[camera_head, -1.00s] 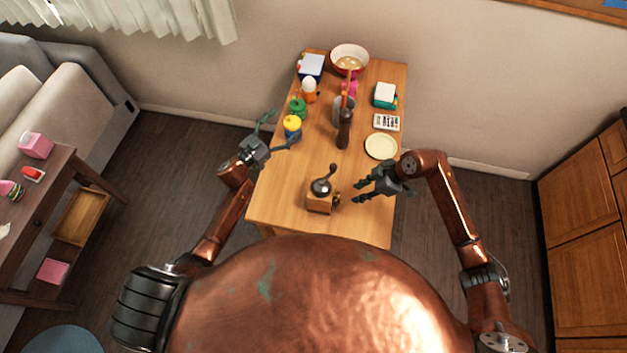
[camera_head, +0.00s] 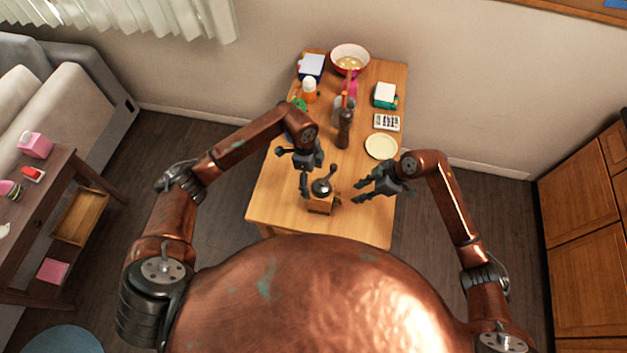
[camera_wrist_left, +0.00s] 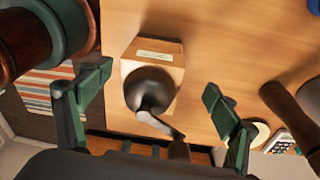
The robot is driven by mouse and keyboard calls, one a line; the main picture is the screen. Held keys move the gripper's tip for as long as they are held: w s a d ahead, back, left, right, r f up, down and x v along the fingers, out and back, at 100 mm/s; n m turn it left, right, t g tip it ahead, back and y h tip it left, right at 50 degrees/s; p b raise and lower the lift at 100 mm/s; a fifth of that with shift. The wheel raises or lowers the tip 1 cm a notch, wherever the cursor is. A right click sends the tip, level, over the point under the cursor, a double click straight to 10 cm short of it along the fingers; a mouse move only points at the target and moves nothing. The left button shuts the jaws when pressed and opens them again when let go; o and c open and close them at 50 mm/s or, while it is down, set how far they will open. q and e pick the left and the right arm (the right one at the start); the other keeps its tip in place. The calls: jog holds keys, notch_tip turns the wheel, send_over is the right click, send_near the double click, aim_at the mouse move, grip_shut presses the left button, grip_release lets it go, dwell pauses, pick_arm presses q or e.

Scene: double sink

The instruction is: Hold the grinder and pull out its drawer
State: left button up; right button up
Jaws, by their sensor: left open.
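The coffee grinder (camera_head: 319,204) stands upright near the table's front edge, with a wooden box body, a dark dome and a crank. A small dark part shows at its right side, but I cannot tell the drawer's position. My left gripper (camera_head: 293,173) is open, just behind and left of the grinder. In the left wrist view the grinder's box (camera_wrist_left: 165,72) lies between the spread fingers of my left gripper (camera_wrist_left: 158,80), with no clear contact. My right gripper (camera_head: 362,191) is open and empty to the right of the grinder, apart from it.
A dark pepper mill (camera_head: 344,130) stands behind the grinder. A pale plate (camera_head: 380,146), a calculator-like white item (camera_head: 387,122) and a red-rimmed bowl (camera_head: 349,57) are farther back. Bottles line the left edge.

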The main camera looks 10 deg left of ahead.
aim_at(320, 202)
pick_arm(q)
jog(key=shift+s+d+r+n+t+y, duration=0.3)
jog(key=shift+s+d+r+n+y, duration=0.25)
jog(key=shift+y, duration=0.25)
jog(key=shift+a+f, duration=0.2)
jog(key=shift+f, duration=3.8)
jog(key=shift+c, duration=0.3)
jog(key=c, duration=1.6)
jog(key=o, duration=1)
jog(key=c, duration=0.7)
